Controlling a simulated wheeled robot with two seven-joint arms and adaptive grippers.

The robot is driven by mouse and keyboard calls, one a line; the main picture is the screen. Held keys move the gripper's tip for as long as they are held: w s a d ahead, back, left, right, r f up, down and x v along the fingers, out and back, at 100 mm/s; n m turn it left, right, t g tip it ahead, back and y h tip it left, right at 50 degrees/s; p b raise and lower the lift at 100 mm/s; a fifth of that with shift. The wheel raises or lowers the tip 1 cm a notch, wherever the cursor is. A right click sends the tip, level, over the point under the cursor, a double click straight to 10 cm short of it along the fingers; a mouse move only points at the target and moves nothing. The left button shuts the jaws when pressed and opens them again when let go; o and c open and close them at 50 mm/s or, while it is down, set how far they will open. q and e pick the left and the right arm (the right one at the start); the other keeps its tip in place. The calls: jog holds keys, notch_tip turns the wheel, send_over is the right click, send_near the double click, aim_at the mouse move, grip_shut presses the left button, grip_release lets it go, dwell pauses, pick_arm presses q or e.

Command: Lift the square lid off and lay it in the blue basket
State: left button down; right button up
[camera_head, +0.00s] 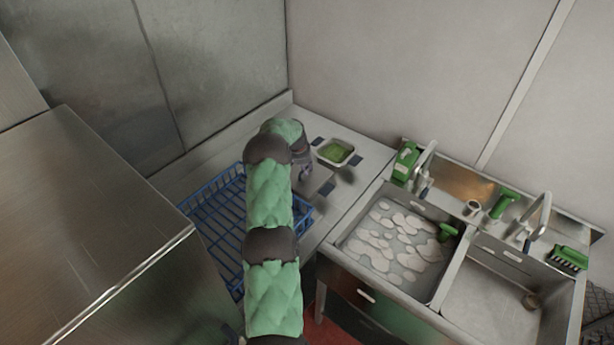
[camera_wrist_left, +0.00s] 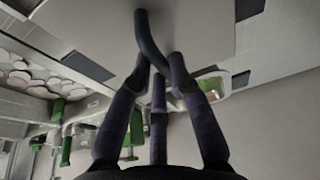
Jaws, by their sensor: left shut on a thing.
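My left gripper (camera_head: 305,167) is mostly hidden behind my arm in the head view. In the left wrist view my left gripper (camera_wrist_left: 158,68) has its fingers shut around the dark curved handle (camera_wrist_left: 148,35) of the flat grey lid (camera_wrist_left: 95,22). The square lid (camera_head: 318,182) shows in part just right of my arm, between the open container and the blue basket (camera_head: 212,207). The container (camera_head: 335,152) has a pale rim and green contents. My arm covers part of the basket. My right gripper is out of view.
A sink with soapy water (camera_head: 392,240) is at the right, with a green bottle (camera_head: 404,162) and taps behind it. A tall steel cabinet (camera_head: 110,200) stands close at the left. Dark pads (camera_head: 356,160) lie around the container on the counter.

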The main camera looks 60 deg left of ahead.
pick_arm(q)
jog(key=shift+r, duration=0.35)
jog(key=shift+r+p, duration=0.7)
jog(key=shift+r, duration=1.45)
